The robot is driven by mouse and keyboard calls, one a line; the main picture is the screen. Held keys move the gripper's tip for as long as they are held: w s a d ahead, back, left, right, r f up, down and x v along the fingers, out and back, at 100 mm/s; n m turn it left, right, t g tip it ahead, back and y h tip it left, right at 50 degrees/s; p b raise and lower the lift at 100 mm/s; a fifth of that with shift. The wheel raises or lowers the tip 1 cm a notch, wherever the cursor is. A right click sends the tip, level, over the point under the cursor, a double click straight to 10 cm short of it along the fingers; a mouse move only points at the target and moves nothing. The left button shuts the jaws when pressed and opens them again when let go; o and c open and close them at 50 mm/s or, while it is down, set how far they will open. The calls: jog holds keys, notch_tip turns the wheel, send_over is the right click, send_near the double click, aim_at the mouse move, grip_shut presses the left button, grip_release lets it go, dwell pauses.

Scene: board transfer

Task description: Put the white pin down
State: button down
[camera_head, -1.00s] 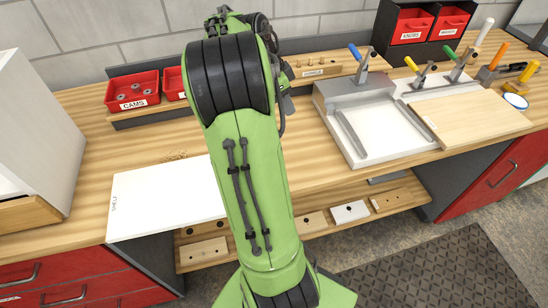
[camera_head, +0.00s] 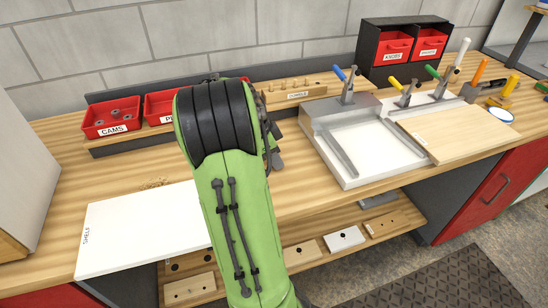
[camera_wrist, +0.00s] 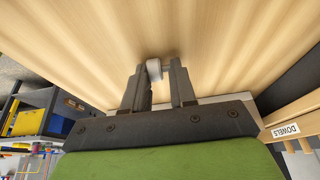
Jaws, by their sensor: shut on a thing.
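My gripper (camera_wrist: 158,78) shows in the wrist view, with its two dark fingers closed around a small white pin (camera_wrist: 153,70). The pin's rounded white body sticks out between the fingertips. Bare wood of the workbench (camera_wrist: 215,35) fills the view beyond it; I cannot tell whether the pin touches the wood. In the head view my green arm hides the gripper and the pin.
A white shelf board (camera_head: 140,232) lies left of my arm. Red bins (camera_head: 112,118) and a dowel rack (camera_head: 300,92) stand at the back. A white-bedded clamping fixture (camera_head: 370,140) and a wooden board (camera_head: 455,133) are on the right.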

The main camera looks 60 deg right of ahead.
jog(key=c, duration=0.9)
grip_release()
jog(key=shift+r+p, duration=0.2)
jog(key=shift+p, duration=0.15)
jog(key=p+v, duration=0.5)
jog(key=v, duration=0.7)
jog(key=w+a+r+n+t, duration=0.2)
jog(key=w+a+r+n, duration=0.1)
jog(key=a+n, duration=0.4)
jog(key=s+a+n+t+y, duration=0.1)
jog(key=s+a+n+t, duration=0.1)
jog(key=a+n, duration=0.4)
jog(key=s+a+n+t+y, duration=0.1)
jog(key=s+a+n+t, duration=0.1)
jog(key=a+n, duration=0.5)
jog(key=s+a+f+n+t+y, duration=0.1)
jog(key=s+a+n+t, duration=0.1)
jog(key=a+n, duration=0.5)
jog(key=shift+s+a+t, duration=0.1)
jog(key=shift+s+a, duration=0.1)
jog(key=shift+a, duration=0.85)
jog(key=shift+s+a+t, duration=0.1)
jog(key=shift+s+a, duration=0.1)
jog(key=shift+a, duration=0.85)
jog(key=shift+s+a+t, duration=0.1)
jog(key=shift+s+a, duration=0.1)
jog(key=shift+a, duration=0.8)
